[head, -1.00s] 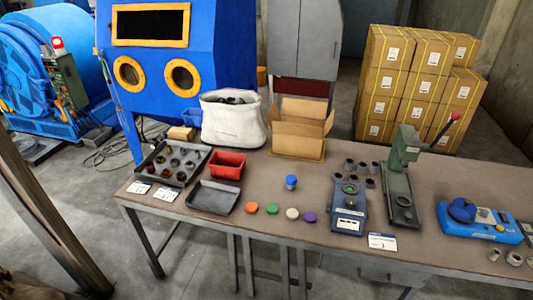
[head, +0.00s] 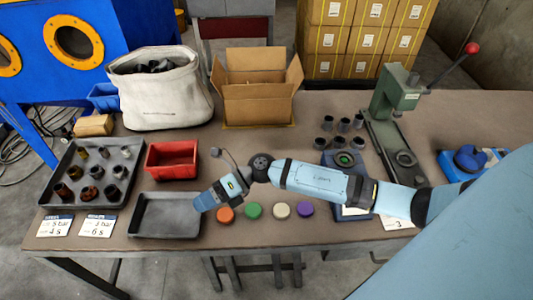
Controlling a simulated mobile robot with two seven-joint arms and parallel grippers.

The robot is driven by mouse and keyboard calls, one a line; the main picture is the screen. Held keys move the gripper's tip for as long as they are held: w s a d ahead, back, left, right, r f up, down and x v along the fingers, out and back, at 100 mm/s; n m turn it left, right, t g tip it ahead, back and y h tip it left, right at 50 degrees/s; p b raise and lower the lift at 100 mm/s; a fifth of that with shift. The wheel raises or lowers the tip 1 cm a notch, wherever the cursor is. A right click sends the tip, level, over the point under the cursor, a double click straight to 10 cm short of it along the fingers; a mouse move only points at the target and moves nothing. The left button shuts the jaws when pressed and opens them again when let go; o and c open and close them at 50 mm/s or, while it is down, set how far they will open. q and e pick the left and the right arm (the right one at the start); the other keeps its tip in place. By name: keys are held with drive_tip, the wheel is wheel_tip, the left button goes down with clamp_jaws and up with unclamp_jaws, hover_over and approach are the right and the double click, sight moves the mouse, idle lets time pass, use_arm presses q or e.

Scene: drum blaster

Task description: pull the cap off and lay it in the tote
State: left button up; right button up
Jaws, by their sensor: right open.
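My left gripper is not in view.
A dark empty tray (head: 165,232) lies left of my gripper. A tray of several brown parts (head: 93,200) is farther left. Green, white and purple discs (head: 305,209) line the front. An open cardboard box (head: 256,108) and a green press (head: 398,90) stand behind.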

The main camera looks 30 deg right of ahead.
drive_tip(key=w+d+f+n+g+h+b, duration=0.2)
drive_tip(key=w+d+f+n+h, duration=0.45)
drive_tip(key=d, duration=0.35)
drive_tip(key=w+d+h, duration=0.1)
drive_tip(key=d+h, duration=0.1)
drive_tip(key=d, duration=0.3)
drive_tip(key=w+d+r+h+b, duration=0.1)
drive_tip(key=w+d+h, duration=0.1)
drive_tip(key=d, duration=0.3)
drive_tip(key=w+d+r+h+b, duration=0.1)
drive_tip(key=d+h, duration=0.3)
drive_tip(key=d, duration=0.1)
drive_tip(key=shift+w+d+n+h, duration=0.25)
drive_tip(key=shift+w+n, duration=0.1)
drive_tip(key=shift+d, duration=0.1)
drive_tip(key=shift+f+b, duration=0.3)
drive_tip(key=shift+b, duration=0.05)
wheel_tip(320, 180, down, 5)
drive_tip(key=b, duration=0.3)
drive_tip(key=shift+f, duration=0.2)
drive_tip(key=shift+f+b, duration=0.5)
drive_tip(key=shift+f, duration=0.45)
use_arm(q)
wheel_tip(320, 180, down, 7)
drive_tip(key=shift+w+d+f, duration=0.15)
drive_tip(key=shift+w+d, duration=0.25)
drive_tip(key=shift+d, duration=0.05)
